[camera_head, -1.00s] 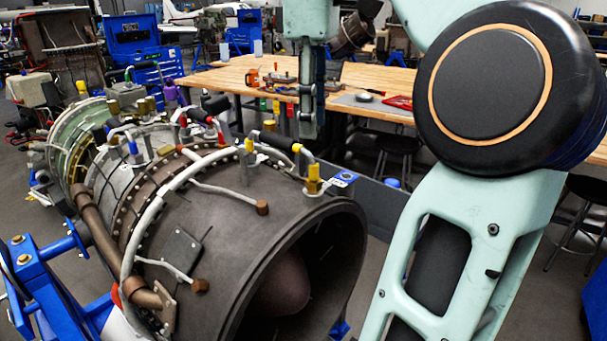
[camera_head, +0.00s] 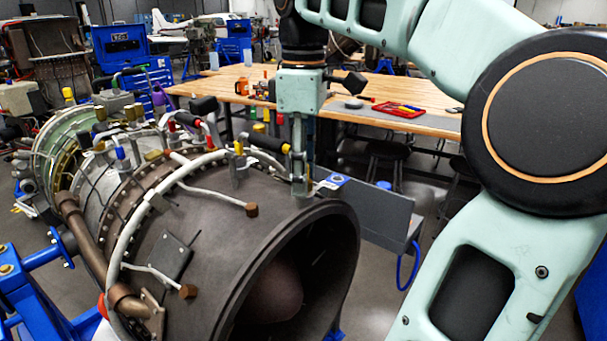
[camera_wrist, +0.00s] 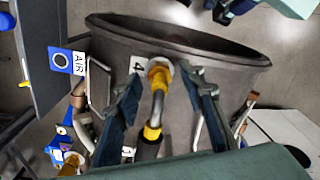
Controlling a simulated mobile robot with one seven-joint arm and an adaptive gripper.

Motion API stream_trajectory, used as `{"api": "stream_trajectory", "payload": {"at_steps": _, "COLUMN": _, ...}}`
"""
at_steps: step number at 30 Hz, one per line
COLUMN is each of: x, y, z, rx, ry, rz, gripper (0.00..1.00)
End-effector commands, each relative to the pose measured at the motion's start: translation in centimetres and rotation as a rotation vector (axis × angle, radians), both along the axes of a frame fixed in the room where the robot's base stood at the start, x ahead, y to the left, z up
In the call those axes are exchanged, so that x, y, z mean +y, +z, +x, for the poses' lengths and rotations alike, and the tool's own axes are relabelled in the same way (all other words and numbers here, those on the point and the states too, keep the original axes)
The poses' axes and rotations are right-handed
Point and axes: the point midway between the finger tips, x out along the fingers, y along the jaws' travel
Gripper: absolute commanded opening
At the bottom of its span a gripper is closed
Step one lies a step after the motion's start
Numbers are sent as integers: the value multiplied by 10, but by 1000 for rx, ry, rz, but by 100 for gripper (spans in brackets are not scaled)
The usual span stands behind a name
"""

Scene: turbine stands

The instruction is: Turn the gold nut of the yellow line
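The yellow line, a bent grey pipe with a black sleeve (camera_head: 266,142) and yellow bands, runs along the top of the engine's dark casing (camera_head: 230,215). My gripper (camera_head: 303,188) points down at the line's end near the casing's front rim. In the wrist view my gripper (camera_wrist: 167,95) is open, with one finger on each side of the nut and visible gaps between. In the head view the fingers hide the nut.
Red (camera_head: 188,119) and blue (camera_head: 120,153) marked lines stand farther back on the engine. A wooden workbench (camera_head: 420,92) stands behind. The casing's open mouth faces front right.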

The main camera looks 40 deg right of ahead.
Motion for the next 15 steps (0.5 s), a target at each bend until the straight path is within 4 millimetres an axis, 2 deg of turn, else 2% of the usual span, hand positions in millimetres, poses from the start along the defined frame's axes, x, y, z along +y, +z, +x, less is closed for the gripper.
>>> {"api": "stream_trajectory", "payload": {"at_steps": 9, "x": 0, "y": -2, "z": 0, "rx": 0, "ry": -1, "rz": 0, "gripper": 37}}
{"api": "stream_trajectory", "payload": {"at_steps": 15, "x": 0, "y": -2, "z": 0, "rx": 0, "ry": 0, "rz": 0, "gripper": 15}}
